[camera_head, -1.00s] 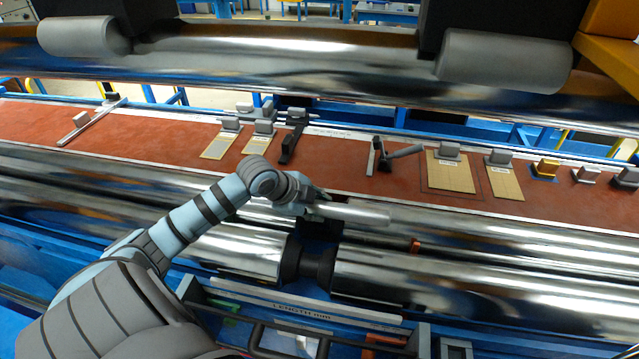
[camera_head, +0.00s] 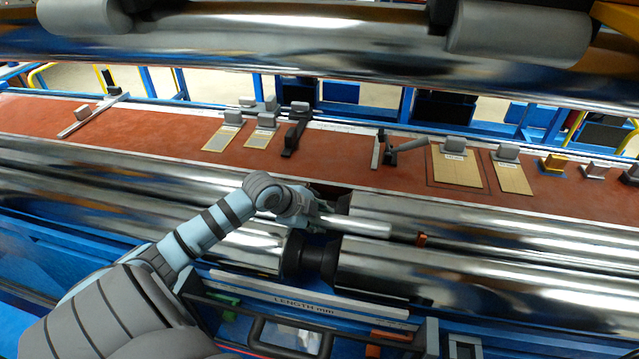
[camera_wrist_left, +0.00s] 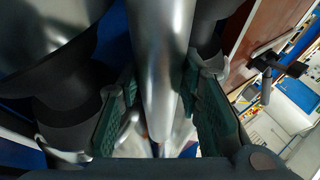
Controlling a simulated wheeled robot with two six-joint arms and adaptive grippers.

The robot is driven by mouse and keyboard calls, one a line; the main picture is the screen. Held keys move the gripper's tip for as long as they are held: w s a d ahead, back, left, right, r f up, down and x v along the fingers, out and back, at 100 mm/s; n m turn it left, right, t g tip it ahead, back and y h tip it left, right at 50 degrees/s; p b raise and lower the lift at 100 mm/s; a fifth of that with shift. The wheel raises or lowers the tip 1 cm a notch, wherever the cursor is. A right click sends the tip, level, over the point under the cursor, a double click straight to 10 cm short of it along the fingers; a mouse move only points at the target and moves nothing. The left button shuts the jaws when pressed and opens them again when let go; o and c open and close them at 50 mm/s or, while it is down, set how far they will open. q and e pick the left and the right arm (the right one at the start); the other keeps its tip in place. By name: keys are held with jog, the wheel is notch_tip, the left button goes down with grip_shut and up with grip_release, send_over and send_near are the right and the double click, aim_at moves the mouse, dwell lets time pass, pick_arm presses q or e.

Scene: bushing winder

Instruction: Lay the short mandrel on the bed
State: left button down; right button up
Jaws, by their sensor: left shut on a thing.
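The short mandrel is a smooth silver cylinder (camera_head: 362,227) lying roughly level, its free end pointing right in the head view. My left gripper (camera_head: 314,213) is shut on its left part. In the left wrist view the mandrel (camera_wrist_left: 160,60) runs between the green-padded fingers of the gripper (camera_wrist_left: 160,115). The mandrel is over the long polished rollers, near the dark gap between two front rollers; I cannot tell whether it touches them. Which surface is the bed is not marked; a red-brown surface (camera_head: 340,162) lies behind the rollers. My right gripper is not in view.
A front roller (camera_head: 430,272) extends right of a dark neck (camera_head: 310,258). A large polished roller (camera_head: 300,45) crosses overhead. Several plates and small blocks, including a tan plate (camera_head: 457,172), stand on the red-brown surface. A length scale (camera_head: 300,301) lies along the front.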

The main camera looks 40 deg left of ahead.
pick_arm(q)
jog(key=shift+f, duration=0.3)
jog(key=c, duration=1.1)
grip_release()
jog(key=shift+o, duration=0.2)
jog(key=v, duration=0.7)
jog(key=shift+a, duration=0.2)
jog(key=shift+s+d+r, duration=0.1)
jog(key=shift+d+r, duration=0.1)
